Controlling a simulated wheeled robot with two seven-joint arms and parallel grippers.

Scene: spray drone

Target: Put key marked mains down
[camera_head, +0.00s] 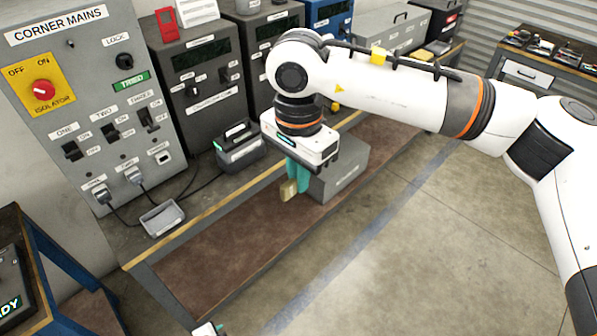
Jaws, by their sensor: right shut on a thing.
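My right gripper (293,178) hangs over the lower brown shelf of the bench, in front of a grey box. Its teal fingers are shut on a small tan piece (288,191), which sticks out below them. I take this to be the key or its tag, but no marking can be read on it. The fingers hide part of it, and I cannot tell whether it touches anything below. A small white part at the bottom edge seems to be my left gripper (207,329); its fingers are out of frame.
The grey CORNER MAINS panel (72,100) stands at left with a yellow isolator plate (41,87) and red knob. A small grey tray (162,218) and a dark battery-like case (239,147) are on the bench. The brown shelf (215,265) is clear at front left.

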